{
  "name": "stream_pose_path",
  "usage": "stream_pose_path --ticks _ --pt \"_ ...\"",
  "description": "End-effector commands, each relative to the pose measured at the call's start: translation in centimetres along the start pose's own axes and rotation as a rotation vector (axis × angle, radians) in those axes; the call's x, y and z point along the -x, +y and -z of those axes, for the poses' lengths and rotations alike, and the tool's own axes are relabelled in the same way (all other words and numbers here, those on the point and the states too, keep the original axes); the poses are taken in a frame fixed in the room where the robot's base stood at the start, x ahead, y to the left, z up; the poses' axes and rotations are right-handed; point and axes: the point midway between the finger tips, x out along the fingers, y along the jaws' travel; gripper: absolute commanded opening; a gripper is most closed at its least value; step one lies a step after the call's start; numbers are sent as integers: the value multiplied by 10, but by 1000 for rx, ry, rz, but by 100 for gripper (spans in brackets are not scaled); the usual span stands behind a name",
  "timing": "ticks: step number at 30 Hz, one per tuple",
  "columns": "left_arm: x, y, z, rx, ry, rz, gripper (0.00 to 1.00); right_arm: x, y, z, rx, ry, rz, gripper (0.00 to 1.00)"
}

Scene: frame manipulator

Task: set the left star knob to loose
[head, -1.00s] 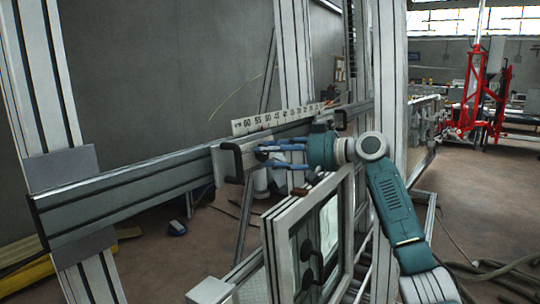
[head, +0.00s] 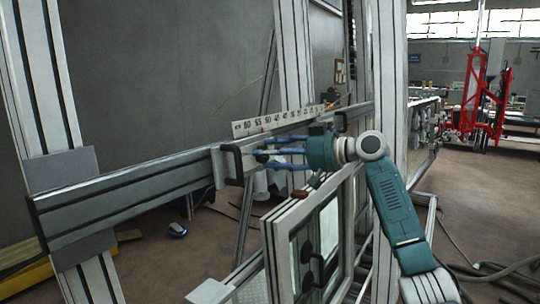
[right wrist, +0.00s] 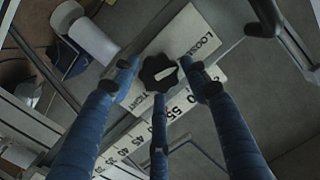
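The left star knob (right wrist: 160,73) is black with a white pointer bar. It sits on a white label plate (right wrist: 192,45) in the right wrist view. The plate reads LOOSE at its upper right and TIGHT toward its lower left. The bar slants slightly up to the right. My right gripper (right wrist: 157,84) has its three blue fingers spread around the knob; whether they touch it I cannot tell. In the head view my right gripper (head: 277,152) reaches left beside the carriage on the rail, and the knob cannot be made out there. My left gripper is not in view.
A black handle (head: 232,164) stands on the carriage just left of the fingers. A grey rail (head: 120,197) with a number scale (head: 270,121) runs behind. A framed window (head: 305,245) stands below my right arm. A red stand (head: 482,100) is far right.

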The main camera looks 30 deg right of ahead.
Motion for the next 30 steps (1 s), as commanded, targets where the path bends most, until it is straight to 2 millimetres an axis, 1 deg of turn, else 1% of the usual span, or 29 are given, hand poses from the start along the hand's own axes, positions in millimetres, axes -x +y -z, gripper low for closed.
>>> stream_pose_path --ticks 9,13,17,24,27,30 --pt "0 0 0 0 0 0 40 0 0 -1 -3 -3 1 58" --pt "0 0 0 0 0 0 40 9 1 -2 -3 -3 -1 58" --pt "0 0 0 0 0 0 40 31 1 -2 -2 -5 -3 58" --pt "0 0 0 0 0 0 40 82 1 -2 -1 -5 -3 58" --pt "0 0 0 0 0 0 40 99 0 -2 0 -5 -1 58" --pt "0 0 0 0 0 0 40 111 0 -1 -2 -3 -1 58"
